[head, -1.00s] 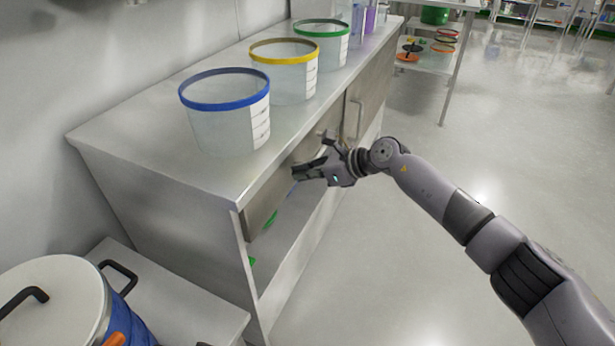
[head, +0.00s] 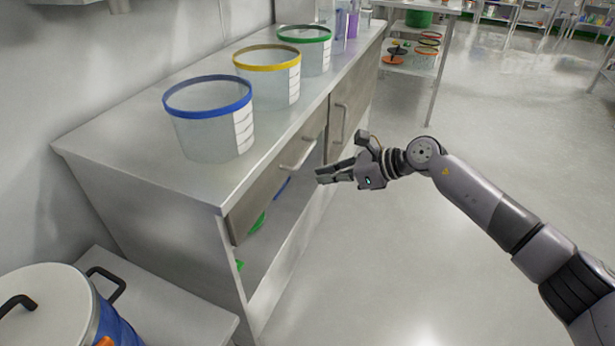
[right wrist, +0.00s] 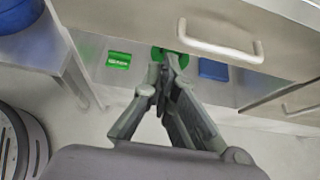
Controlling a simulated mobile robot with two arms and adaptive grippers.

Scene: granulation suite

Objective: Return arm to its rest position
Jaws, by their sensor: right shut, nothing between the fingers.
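My right gripper (head: 322,176) is shut and empty in the head view, in the air in front of the cabinet (head: 160,188) and a little right of a drawer handle (head: 299,155). In the right wrist view its fingertips (right wrist: 169,60) meet, with the drawer front and its handle (right wrist: 220,44) just beyond them. A gap shows between the fingertips and the handle in the head view. My left gripper is not in view.
Clear tubs with blue (head: 208,118), yellow (head: 268,75) and green (head: 304,48) rims stand on the cabinet top. Green and blue items (head: 283,188) show in the open space below the drawer. A lidded pot (head: 48,310) stands lower left. The floor at right is clear.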

